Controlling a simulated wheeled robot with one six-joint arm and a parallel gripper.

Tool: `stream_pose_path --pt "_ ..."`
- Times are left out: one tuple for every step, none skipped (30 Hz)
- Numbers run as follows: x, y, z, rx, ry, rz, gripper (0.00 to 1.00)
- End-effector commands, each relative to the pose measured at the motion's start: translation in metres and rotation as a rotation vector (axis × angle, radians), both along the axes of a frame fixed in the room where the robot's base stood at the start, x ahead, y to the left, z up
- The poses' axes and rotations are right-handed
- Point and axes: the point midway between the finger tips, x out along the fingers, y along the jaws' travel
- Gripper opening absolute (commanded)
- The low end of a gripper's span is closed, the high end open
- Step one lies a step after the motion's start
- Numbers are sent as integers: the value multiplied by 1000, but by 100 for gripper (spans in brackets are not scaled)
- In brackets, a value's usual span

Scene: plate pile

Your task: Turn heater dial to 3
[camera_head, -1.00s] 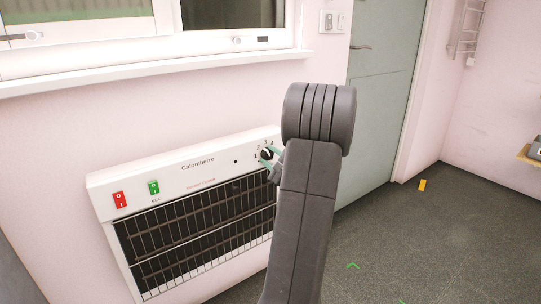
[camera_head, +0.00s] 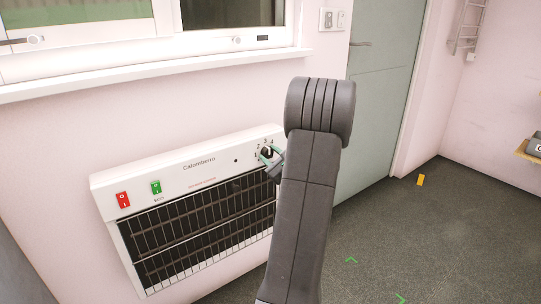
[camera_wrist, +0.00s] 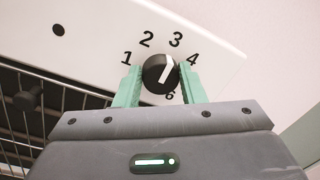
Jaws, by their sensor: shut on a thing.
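The white wall heater (camera_head: 108,181) hangs below the window. Its black dial (camera_wrist: 158,76) is at the upper right of the panel, with numbers around it; 1, 2, 3, 4 and 6 are readable. The white pointer line tilts up and slightly right, roughly toward the 3; exact alignment is hard to tell. My gripper (camera_wrist: 160,86) is shut on the dial, with one green fingertip on each side of the knob. In the head view, my gripper (camera_head: 268,156) is at the dial, and my arm hides the heater's right end.
A red switch (camera_head: 123,199) and a green switch (camera_head: 156,187) sit on the panel's left. A wire grille (camera_head: 200,235) covers the front. A grey-green door (camera_head: 380,110) stands to the right. The dark floor (camera_head: 420,230) is mostly clear, with a small yellow object (camera_head: 421,180).

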Motion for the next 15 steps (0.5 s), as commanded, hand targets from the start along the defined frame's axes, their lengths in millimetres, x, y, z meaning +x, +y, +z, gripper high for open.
stream_pose_path --pt "0 0 -1 0 2 -1 14" --pt "0 0 -1 0 2 -1 14" --pt "0 0 -1 0 2 -1 14" --pt "0 0 -1 0 2 -1 14" --pt "0 0 -1 0 2 -1 14" --pt "0 -1 -1 0 2 -1 14" --pt "0 -1 -1 0 2 -1 14" --pt "0 0 -1 0 2 -1 38" --pt "0 -1 -1 -1 1 -1 46" --pt "0 -1 -1 -1 1 -1 52" --pt "0 0 -1 -1 1 -1 58" --pt "0 0 -1 -1 1 -1 58" --pt "0 0 -1 -1 1 -1 58" --pt "0 0 -1 -1 1 -1 58" --pt "0 0 -1 0 1 0 58"
